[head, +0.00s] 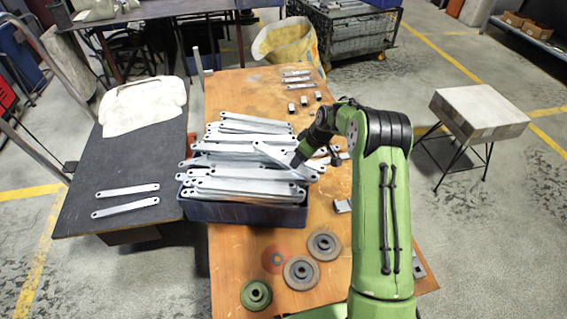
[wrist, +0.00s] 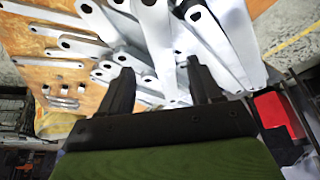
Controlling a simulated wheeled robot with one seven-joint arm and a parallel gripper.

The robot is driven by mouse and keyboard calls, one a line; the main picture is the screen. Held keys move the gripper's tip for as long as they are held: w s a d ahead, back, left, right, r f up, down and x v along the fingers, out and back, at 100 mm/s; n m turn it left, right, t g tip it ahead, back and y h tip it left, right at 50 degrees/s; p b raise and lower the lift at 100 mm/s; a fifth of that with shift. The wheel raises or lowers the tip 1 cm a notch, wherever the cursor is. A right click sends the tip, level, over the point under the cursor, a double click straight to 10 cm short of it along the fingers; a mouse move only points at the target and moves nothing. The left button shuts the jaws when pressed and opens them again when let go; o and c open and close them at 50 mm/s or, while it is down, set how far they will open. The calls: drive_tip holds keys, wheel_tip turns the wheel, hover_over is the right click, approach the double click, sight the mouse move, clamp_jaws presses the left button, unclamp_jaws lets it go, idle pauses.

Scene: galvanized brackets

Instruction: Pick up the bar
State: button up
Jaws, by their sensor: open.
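Several flat galvanized bars (head: 235,147) with a hole near each end lie heaped in a dark blue bin (head: 245,213) on the wooden table. My gripper (head: 300,158) is at the right part of the heap, over the upper bars. In the wrist view my gripper (wrist: 158,84) has its two dark fingers spread apart, with bars (wrist: 155,35) beyond and between the tips. I cannot tell whether the fingers touch a bar. Two more bars (head: 127,191) lie apart on the dark table at left.
Disc-shaped flanges (head: 301,272) and a green one (head: 256,295) lie on the wooden table (head: 228,270) in front of the bin. Small metal blocks (head: 304,101) and short bars (head: 296,79) lie behind. A white cloth (head: 142,105) is on the dark table (head: 75,215). A box on a stand (head: 478,112) is at right.

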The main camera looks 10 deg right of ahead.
sight(284, 160)
drive_tip(key=b+x, duration=0.1)
drive_tip(key=x, duration=0.4)
drive_tip(key=shift+a+b, duration=0.15)
drive_tip(key=shift+b, duration=0.25)
drive_tip(key=shift+r, duration=0.15)
clamp_jaws()
